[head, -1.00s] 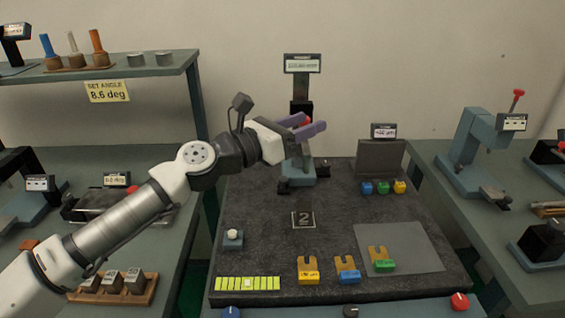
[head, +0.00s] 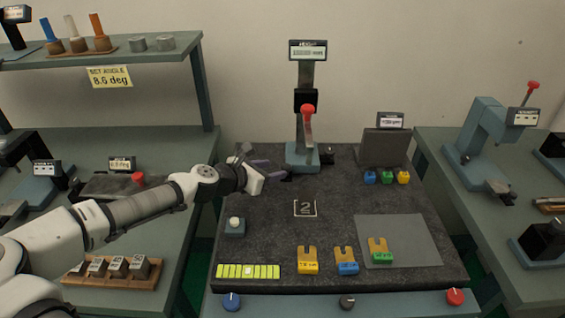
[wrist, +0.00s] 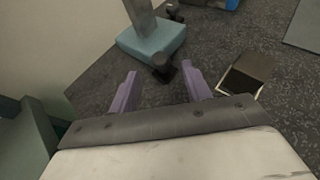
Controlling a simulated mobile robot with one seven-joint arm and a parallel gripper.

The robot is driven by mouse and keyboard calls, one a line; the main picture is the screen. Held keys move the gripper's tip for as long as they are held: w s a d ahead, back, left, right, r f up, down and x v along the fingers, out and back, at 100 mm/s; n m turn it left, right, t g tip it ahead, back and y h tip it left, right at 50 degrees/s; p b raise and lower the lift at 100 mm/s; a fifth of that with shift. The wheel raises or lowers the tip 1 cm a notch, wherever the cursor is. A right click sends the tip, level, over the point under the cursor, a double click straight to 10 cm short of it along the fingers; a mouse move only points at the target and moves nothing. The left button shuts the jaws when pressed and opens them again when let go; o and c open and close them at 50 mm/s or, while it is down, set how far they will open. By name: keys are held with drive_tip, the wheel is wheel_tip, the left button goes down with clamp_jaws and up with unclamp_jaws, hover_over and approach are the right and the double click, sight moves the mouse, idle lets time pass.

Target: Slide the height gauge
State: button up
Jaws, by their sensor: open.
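The height gauge stands upright at the back of the dark worktable, with a display (head: 308,50) atop its grey column. A black carriage (head: 306,100) sits partway up the column, with a red-ended handle (head: 308,114) in front. Its teal base (head: 300,158) also shows in the wrist view (wrist: 152,40), beside a black knob-like part (wrist: 163,68). My gripper (head: 269,169) is open and empty, just left of the base and low near the table top. Its two purple fingers (wrist: 160,88) are apart in the wrist view, with the black part just beyond them.
A grey block with a display (head: 383,148) and several coloured pieces stand right of the gauge. The table's middle is mostly clear.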

sight(284, 167)
drive_tip(key=shift+p+x, duration=0.55)
drive_tip(key=shift+x, duration=2.15)
clamp_jaws()
